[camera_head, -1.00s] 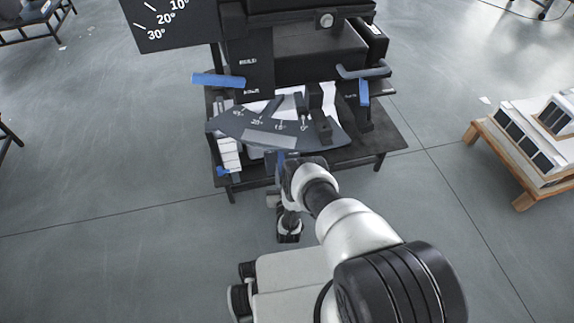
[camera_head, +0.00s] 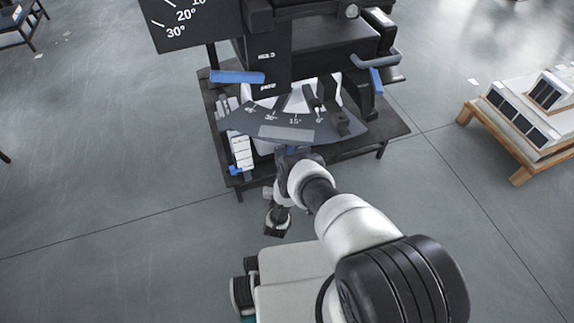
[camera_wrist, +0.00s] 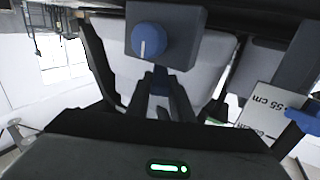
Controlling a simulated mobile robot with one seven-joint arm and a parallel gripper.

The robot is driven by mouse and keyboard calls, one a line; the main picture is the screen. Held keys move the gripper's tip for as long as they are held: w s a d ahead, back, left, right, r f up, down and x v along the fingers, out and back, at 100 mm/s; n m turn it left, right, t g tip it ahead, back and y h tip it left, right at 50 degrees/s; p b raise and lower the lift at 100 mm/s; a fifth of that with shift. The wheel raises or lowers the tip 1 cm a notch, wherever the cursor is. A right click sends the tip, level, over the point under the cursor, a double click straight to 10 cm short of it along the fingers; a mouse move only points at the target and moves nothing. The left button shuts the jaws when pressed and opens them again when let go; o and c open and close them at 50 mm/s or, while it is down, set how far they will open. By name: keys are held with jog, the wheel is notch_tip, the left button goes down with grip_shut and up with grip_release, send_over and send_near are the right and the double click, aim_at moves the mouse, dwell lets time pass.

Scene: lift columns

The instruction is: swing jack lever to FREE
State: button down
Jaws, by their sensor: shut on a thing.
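The machine's black stand (camera_head: 395,130) carries a curved dark plate (camera_head: 270,124) with degree marks. My gripper (camera_head: 292,155) is just below the front edge of this plate, mostly hidden by my wrist. A round blue knob (camera_wrist: 152,42) with a white line is on a dark block just beyond the fingertips. The grip is partly hidden. I cannot read any FREE label.
Blue handles stick out at the left (camera_head: 237,77) and right (camera_head: 376,80) of the machine. A dark scale board (camera_head: 190,22) is at the upper left.

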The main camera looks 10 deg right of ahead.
jog(key=shift+w+a+m+h, duration=0.2)
jog(key=shift+m+h, duration=0.1)
jog(key=shift+h, duration=0.2)
jog(key=c, duration=1.6)
grip_release()
jog(key=shift+o, duration=0.2)
jog(key=shift+s, duration=0.25)
